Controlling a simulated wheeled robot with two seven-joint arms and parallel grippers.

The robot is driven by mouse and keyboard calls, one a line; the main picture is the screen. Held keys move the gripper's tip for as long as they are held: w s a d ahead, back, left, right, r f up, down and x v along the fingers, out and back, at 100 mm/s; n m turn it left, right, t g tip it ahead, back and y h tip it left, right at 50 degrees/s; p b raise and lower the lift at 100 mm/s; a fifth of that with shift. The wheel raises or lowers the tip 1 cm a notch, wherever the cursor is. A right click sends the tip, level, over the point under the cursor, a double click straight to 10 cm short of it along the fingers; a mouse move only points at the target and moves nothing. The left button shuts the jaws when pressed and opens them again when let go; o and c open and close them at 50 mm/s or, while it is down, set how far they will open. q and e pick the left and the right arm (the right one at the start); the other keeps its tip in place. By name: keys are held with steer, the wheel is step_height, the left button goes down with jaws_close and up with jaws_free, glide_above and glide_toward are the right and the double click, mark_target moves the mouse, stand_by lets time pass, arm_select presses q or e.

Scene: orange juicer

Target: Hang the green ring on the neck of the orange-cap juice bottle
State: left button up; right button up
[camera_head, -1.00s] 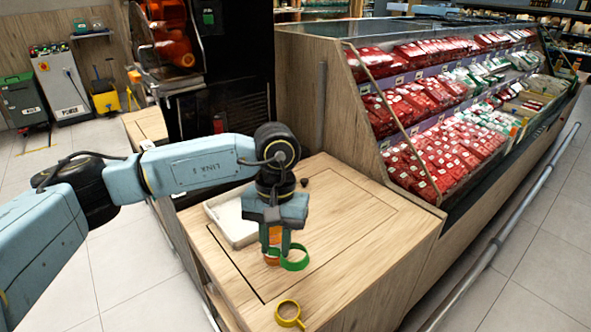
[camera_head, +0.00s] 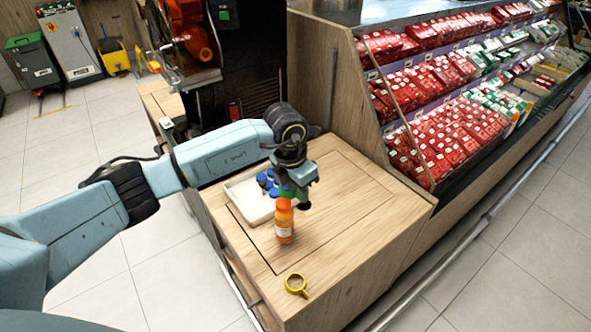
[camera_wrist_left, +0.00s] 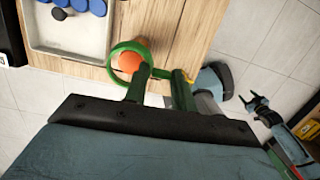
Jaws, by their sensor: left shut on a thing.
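The orange juice bottle with an orange cap (camera_head: 284,222) stands upright on the wooden counter. My left gripper (camera_head: 292,190) is just above and behind it, shut on the green ring (camera_head: 284,191). In the head view the ring is partly hidden by the gripper and shows right at the bottle's top. In the left wrist view the green ring (camera_wrist_left: 114,55) shows around the orange cap (camera_wrist_left: 130,62) as seen from above; its height against the neck cannot be told. My right gripper (camera_wrist_left: 258,103) shows small at the right of the left wrist view, jaws apart and empty.
A yellow ring (camera_head: 296,285) lies near the counter's front edge. A pale tray (camera_head: 240,197) with several blue caps (camera_head: 268,181) is behind and left of the bottle. The counter (camera_head: 345,225) is clear to the right. A display case of red packs (camera_head: 440,130) stands behind.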

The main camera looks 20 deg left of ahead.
mark_target(295, 196)
arm_select(q)
steer(key=n, duration=0.1)
steer(key=n+p, duration=0.1)
steer(key=n, duration=0.1)
steer(key=shift+w+a+r, duration=0.2)
steer(key=shift+a+r, duration=0.05)
steer(key=shift+r, duration=0.1)
steer(key=shift+a+n+y+p, duration=0.1)
steer(key=shift+n+y+p, duration=0.25)
steer(key=shift+n, duration=0.35)
steer(key=shift+a+f+n, duration=0.1)
steer(key=shift+f+n, duration=0.05)
steer(key=shift+n, duration=0.25)
steer(key=shift+w+f+b, duration=0.1)
steer(key=shift+f+b, duration=1.45)
steer(key=shift+f, duration=0.6)
arm_select(e)
steer(key=shift+s+a+f, duration=0.2)
steer(key=shift+s+f, duration=0.15)
steer(key=shift+s, duration=0.2)
steer(key=shift+s+a+f, duration=0.2)
steer(key=shift+s+f, duration=0.1)
steer(key=shift+s, duration=0.2)
arm_select(q)
steer(key=shift+f+b, duration=0.5)
steer(key=shift+f, duration=0.15)
arm_select(e)
steer(key=shift+f, duration=0.5)
